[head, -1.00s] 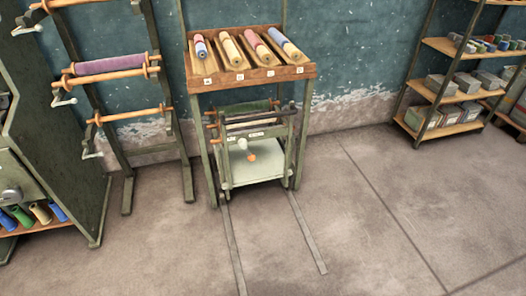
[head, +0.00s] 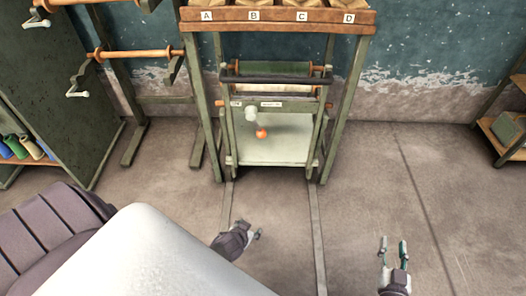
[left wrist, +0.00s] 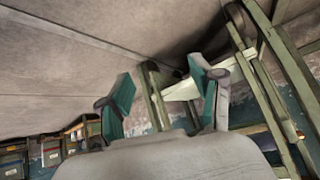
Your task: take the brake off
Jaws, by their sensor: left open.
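A wheeled green frame cart (head: 274,150) stands under the lettered rack, with a pale lower panel and a green roll (head: 275,68) across its top. An orange ball knob (head: 262,133) shows at the front of the cart, with a white round knob (head: 250,113) just above it. Which one is the brake I cannot tell for sure. My left gripper (head: 257,235) is open, low in front of the cart and apart from it; its spread fingers show in the left wrist view (left wrist: 165,100). My right gripper (head: 394,248) is open and empty, right of the rails.
Two flat rails (head: 316,235) run along the floor from the cart toward me. The rack (head: 275,20) with signs A to D stands over the cart. A roller stand (head: 130,52) is at the left, a shelf (head: 510,130) at the right.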

